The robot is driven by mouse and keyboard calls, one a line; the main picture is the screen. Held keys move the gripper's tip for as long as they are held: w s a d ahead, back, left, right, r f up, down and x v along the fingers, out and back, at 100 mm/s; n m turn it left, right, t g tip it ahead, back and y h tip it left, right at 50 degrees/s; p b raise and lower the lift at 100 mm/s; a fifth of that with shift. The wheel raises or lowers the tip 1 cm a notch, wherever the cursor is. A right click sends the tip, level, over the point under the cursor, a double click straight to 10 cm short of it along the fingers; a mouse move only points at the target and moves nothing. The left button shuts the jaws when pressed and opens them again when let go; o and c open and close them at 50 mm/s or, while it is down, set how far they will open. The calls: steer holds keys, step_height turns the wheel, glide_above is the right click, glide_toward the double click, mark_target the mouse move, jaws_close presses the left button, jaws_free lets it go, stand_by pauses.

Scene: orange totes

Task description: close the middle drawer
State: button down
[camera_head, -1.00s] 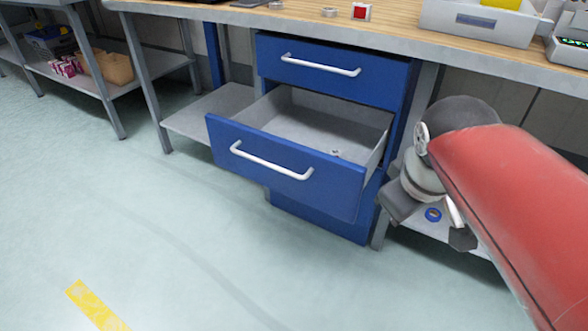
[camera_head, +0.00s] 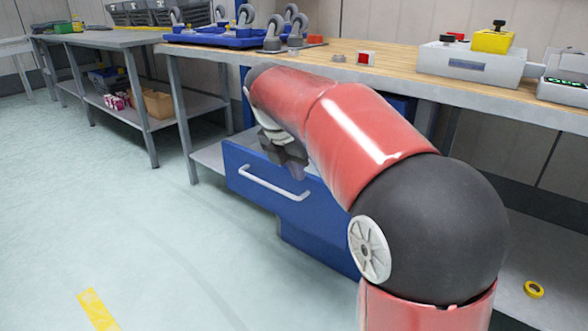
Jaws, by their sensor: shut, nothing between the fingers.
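The middle drawer (camera_head: 240,182) is blue with a white bar handle (camera_head: 270,186). Its front stands out ahead of the lower blue front (camera_head: 310,236), so it is pulled out. My red arm hides its inside, its right part and most of the top drawer. My gripper (camera_head: 292,166) is shut and empty, pointing down at the upper edge of the middle drawer's front, above the handle. I cannot tell whether it touches the drawer.
A yellow ring (camera_head: 534,289) lies at lower right. Floor at the left is clear.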

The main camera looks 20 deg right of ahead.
mark_target(314, 179)
steer(key=w+d+f, duration=0.1)
steer(key=f, duration=0.1)
steer(key=w+d+f+b, duration=0.1)
steer(key=d+f, duration=0.1)
steer(key=w+d+f, duration=0.1)
steer(key=f, duration=0.1)
steer(key=shift+w+d+f, duration=0.1)
steer(key=shift+w+d, duration=0.05)
steer(key=shift+d, duration=0.1)
steer(key=shift+w+d, duration=0.25)
steer(key=shift+d, duration=0.1)
